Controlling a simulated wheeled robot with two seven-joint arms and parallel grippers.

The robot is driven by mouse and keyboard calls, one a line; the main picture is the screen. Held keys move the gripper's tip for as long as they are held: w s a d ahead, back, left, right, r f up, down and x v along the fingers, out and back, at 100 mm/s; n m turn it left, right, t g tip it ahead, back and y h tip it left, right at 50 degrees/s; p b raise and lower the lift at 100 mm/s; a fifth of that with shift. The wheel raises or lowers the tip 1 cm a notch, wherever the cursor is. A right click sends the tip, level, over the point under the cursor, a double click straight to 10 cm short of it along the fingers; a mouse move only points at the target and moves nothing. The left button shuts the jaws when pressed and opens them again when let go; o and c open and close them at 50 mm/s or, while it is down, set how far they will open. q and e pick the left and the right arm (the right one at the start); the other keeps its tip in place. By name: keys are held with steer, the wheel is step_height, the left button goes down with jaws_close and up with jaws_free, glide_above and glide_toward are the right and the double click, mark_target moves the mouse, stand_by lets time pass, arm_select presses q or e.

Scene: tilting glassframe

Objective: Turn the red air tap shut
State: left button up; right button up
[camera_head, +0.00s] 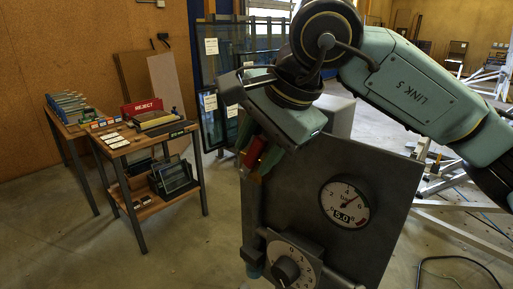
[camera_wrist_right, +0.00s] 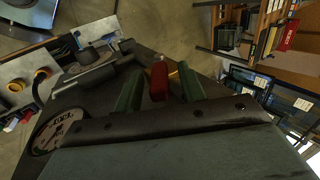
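The red air tap (camera_head: 254,152) is at the upper left edge of a dark grey panel box (camera_head: 330,165). My right gripper (camera_head: 259,152) is over it, with its green fingers on either side of the red handle. In the right wrist view the red tap (camera_wrist_right: 158,80) stands between the two fingertips (camera_wrist_right: 160,88), with a gap on each side. The gripper is open. The tap's base is mostly hidden. The round gauge (camera_head: 345,202) on the panel has a digital readout of 5.0. My left gripper is not in view.
Below the gauge is a dial with a dark knob (camera_head: 286,269). A wooden table with a red REJECT bin (camera_head: 142,107) stands at the left. Glass frames (camera_head: 208,95) lean behind it. White metal framework (camera_head: 450,225) is at the right. Floor is free between table and panel.

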steer(key=v, duration=1.3)
steer(key=shift+p, duration=0.3)
steer(key=shift+c, duration=0.4)
